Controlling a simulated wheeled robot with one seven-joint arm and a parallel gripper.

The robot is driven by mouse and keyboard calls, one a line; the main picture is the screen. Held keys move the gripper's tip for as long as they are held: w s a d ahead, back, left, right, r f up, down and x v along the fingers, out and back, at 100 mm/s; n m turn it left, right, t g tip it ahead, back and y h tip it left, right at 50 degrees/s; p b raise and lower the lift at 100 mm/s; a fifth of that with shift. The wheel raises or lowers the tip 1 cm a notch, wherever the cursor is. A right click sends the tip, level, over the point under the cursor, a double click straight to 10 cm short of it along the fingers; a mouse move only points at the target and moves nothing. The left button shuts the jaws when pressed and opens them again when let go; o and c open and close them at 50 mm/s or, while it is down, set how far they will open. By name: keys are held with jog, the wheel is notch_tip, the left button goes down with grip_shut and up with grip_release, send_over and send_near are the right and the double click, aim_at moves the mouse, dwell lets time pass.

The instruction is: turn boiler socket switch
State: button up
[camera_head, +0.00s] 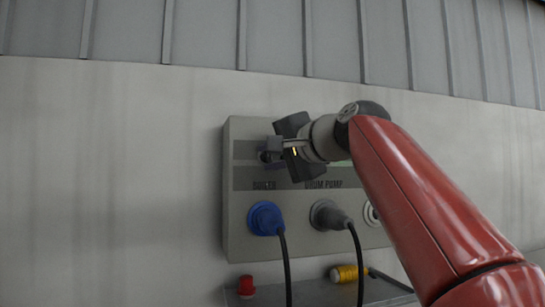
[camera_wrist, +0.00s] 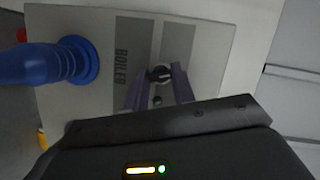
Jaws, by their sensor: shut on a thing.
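The boiler socket switch (camera_wrist: 159,73) is a small dark rotary knob on the grey panel (camera_head: 240,230), above the "BOILER" label (camera_head: 264,185). In the wrist view, the two fingers of my gripper (camera_wrist: 160,80) close in on the knob from both sides, and the gripper is shut on it. In the head view, my gripper (camera_head: 272,150) reaches the panel from the right and hides most of the switch. The exact angle of the knob is hard to tell. A blue plug (camera_head: 265,218) sits in the boiler socket below; it also shows in the wrist view (camera_wrist: 50,63).
A grey plug (camera_head: 330,215) sits under the "DRUM PUMP" label, right of the blue plug. Black cables hang from both plugs. A red object (camera_head: 246,286) and a yellow one (camera_head: 348,273) are below the panel. The wall left of the panel is clear.

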jog(key=shift+a+n+h, duration=0.1)
jog(key=shift+n+h, duration=0.3)
jog(key=shift+n, duration=0.3)
jog(key=shift+g, duration=0.3)
jog(key=o, duration=1)
jog(key=b+v, duration=0.1)
jog(key=v, duration=0.6)
jog(key=shift+s+d, duration=0.25)
jog(key=shift+s, duration=0.1)
